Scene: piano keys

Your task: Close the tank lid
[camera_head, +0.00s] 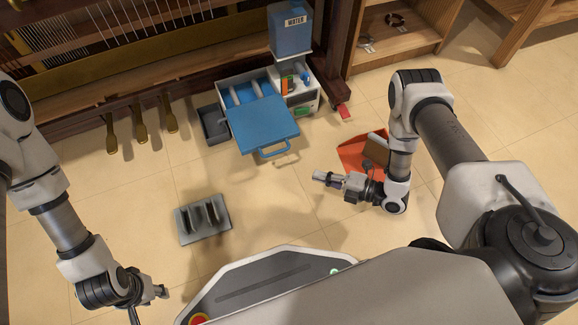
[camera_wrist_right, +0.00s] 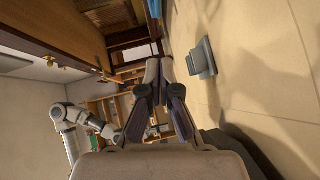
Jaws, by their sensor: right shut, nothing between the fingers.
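The tank is a low white box (camera_head: 306,98) under the piano's edge in the head view, with pale cylinders inside. Its blue lid (camera_head: 262,122), with a blue handle (camera_head: 273,152) on its near edge, is open and lies out toward me, leaving the inside uncovered. My right gripper (camera_head: 322,177) is shut and empty, apart from the lid, to the right of and nearer than the handle. Its fingers also show in the right wrist view (camera_wrist_right: 160,68). My left gripper (camera_head: 163,291) is low at the left, far from the tank; its fingers are too small to judge.
A blue water container (camera_head: 290,32) stands behind the tank. A grey slotted block (camera_head: 203,219) sits on the floor; it also shows in the right wrist view (camera_wrist_right: 201,59).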

